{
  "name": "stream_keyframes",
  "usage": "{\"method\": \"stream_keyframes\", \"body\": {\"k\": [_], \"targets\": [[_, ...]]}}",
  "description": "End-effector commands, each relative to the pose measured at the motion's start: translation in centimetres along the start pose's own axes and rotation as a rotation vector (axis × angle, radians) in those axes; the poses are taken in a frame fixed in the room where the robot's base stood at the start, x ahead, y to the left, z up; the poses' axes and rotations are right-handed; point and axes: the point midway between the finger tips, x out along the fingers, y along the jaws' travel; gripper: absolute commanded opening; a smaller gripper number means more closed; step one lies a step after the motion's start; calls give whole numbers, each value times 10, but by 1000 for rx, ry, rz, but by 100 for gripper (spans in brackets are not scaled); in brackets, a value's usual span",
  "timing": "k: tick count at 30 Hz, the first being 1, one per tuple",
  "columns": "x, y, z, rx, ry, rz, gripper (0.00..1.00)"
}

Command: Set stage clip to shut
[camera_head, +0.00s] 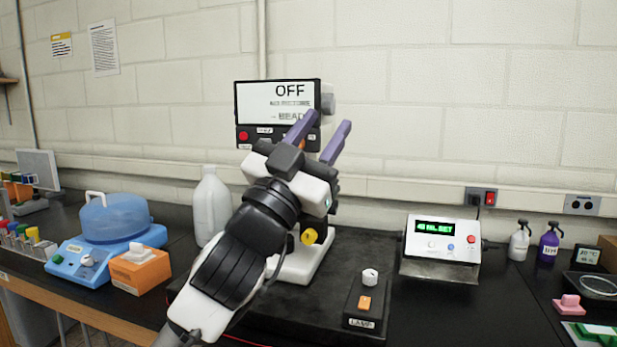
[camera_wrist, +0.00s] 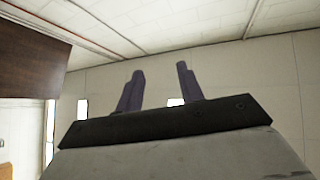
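My gripper (camera_head: 321,137) is raised in front of the black-framed screen in the head view, with its two purple fingers apart and nothing visible between them. The fingers also show apart and empty in the wrist view (camera_wrist: 157,92), against wall and ceiling. Behind my arm stands a white instrument base (camera_head: 306,262) with a yellow knob (camera_head: 309,236), on a black platform. My arm and gripper hide most of this instrument. I cannot make out the stage clip. The screen (camera_head: 258,103) reads "OFF" and has a red button at its lower left.
A lamp control box (camera_head: 362,304) with an orange switch sits at the platform's front right. A white device with a green display (camera_head: 441,248) stands to the right. A white jug (camera_head: 212,205), blue bath (camera_head: 113,232) and orange box (camera_head: 141,271) stand to the left.

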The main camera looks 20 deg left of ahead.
Motion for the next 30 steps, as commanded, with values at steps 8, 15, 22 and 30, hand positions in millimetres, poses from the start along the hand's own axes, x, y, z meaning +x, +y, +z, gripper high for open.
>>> {"method": "stream_keyframes", "body": {"k": [8, 15, 22, 30], "targets": [[-27, -53, 156, -163, -595, -112, 38], [-61, -76, 200, -215, -753, -193, 38], [-37, -78, 221, -217, -754, -191, 38], [6, -84, 260, -215, -752, -189, 38]]}}
